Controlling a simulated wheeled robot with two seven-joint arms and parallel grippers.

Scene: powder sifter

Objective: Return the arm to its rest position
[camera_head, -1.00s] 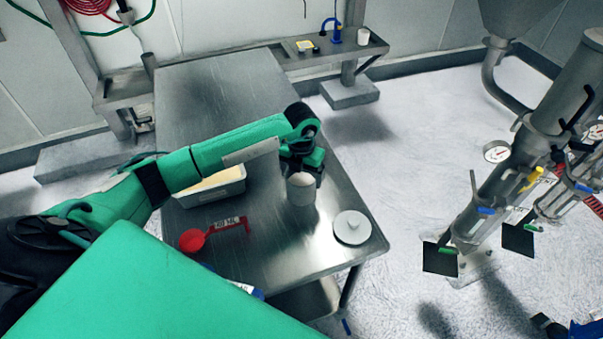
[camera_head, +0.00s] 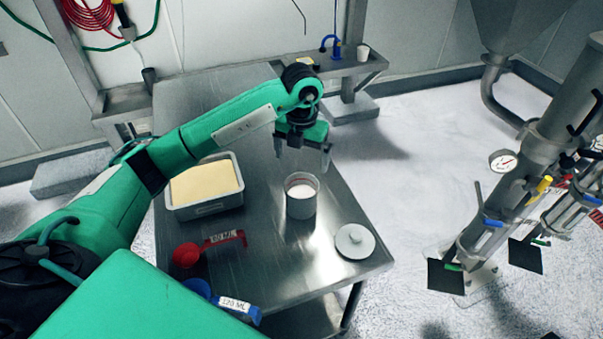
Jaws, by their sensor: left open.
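My left gripper (camera_head: 303,160) is open and empty, fingers pointing down, above and behind a metal cup (camera_head: 301,203). The cup stands upright on the steel table and holds white powder. The gripper appears apart from the cup. My left arm (camera_head: 215,125) reaches in from the left, over the table. My right gripper does not show.
On the steel table (camera_head: 260,265) are a tray (camera_head: 210,207) of pale yellow powder, a red scoop (camera_head: 187,255), a blue scoop (camera_head: 235,305) and a white round lid (camera_head: 355,241). A shelf (camera_head: 345,70) stands behind. Steel piping (camera_head: 540,150) stands at right.

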